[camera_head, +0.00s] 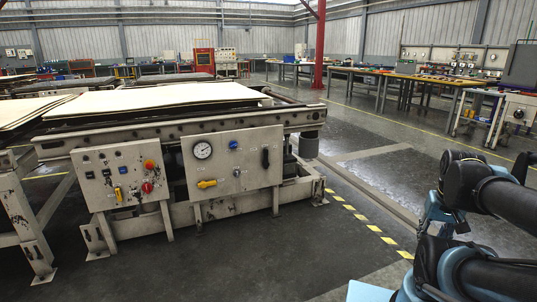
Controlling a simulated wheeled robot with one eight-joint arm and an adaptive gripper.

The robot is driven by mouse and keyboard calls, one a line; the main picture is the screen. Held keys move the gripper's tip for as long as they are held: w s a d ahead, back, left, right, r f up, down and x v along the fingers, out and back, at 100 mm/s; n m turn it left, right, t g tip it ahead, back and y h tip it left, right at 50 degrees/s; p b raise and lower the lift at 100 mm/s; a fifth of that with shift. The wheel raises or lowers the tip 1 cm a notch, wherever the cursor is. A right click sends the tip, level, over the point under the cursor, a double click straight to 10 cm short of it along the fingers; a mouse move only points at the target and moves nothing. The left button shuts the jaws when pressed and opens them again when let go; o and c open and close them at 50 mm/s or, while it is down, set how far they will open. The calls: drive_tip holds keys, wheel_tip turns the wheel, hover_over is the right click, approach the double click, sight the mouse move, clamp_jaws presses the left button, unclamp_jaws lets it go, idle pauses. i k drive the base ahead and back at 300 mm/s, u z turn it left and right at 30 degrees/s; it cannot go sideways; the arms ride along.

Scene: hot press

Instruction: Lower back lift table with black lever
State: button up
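A lift table (290,115) with a worn pale metal frame stands at left centre. It carries a stack of flat pale boards (160,97). Two control panels hang on its front side. The black lever (265,157) is on the right-hand panel (238,180), near its right edge, and looks roughly upright. The same panel has a round gauge (202,150), a blue knob (233,145) and a yellow handle (207,184). My arm shows at the right, apart from the lever. I cannot make out my gripper's fingers.
The left-hand panel (122,178) has red, blue and yellow controls. Another board stack (28,110) stands at the far left. A yellow-dashed floor line (360,217) runs beside the table. Workbenches (420,82) and a red column (319,45) stand behind. Floor before the panels looks clear.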

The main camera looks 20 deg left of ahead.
sight(266, 163)
drive_tip(key=i, duration=1)
